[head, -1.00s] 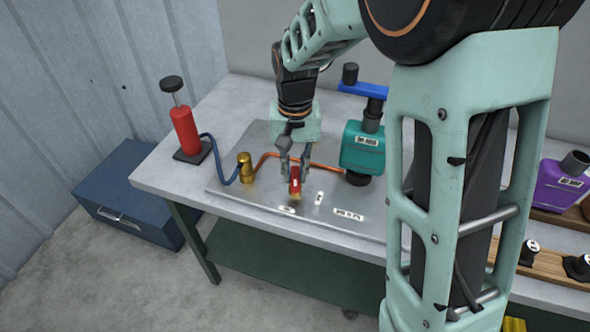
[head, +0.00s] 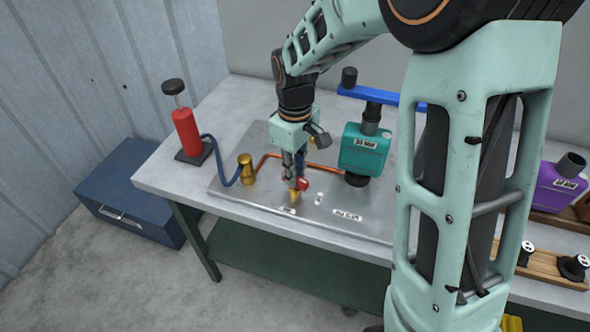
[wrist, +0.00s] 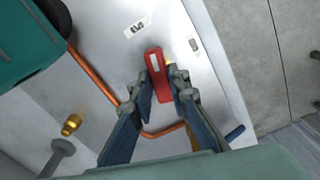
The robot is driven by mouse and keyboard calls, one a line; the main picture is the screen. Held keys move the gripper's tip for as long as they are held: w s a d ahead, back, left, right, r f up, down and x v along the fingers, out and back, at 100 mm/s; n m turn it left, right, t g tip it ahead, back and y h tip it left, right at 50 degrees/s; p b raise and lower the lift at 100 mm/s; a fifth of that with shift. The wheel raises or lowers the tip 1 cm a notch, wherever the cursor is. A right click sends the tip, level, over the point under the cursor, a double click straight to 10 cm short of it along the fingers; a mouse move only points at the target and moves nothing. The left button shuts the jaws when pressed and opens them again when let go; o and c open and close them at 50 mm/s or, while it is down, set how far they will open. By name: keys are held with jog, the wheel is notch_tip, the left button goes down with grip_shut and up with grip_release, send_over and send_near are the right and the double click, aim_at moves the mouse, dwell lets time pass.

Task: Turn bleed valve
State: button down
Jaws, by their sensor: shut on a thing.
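The bleed valve is a red lever handle (head: 303,184) on a brass body (head: 294,197), near the front of a metal plate (head: 245,207) on the bench. My gripper (head: 295,182) points down at the valve, with its fingers around the handle. In the wrist view the red handle (wrist: 157,72) lies between my two fingers (wrist: 161,95), which are shut on it. Its pale end stripe points away from the wrist. Much of the brass body is hidden in the wrist view.
A brass fitting (head: 246,169), blue hose (head: 217,160) and red pump (head: 186,131) stand left. Small white labels (head: 347,216) lie in front.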

jog(key=shift+r+n+p, duration=0.1)
jog(key=shift+n+p, duration=0.3)
jog(key=shift+n, duration=1.1)
jog(key=c, duration=1.8)
grip_release()
jog(key=shift+c, duration=0.2)
notch_tip(320, 180, up, 12)
jog(key=shift+w, duration=0.1)
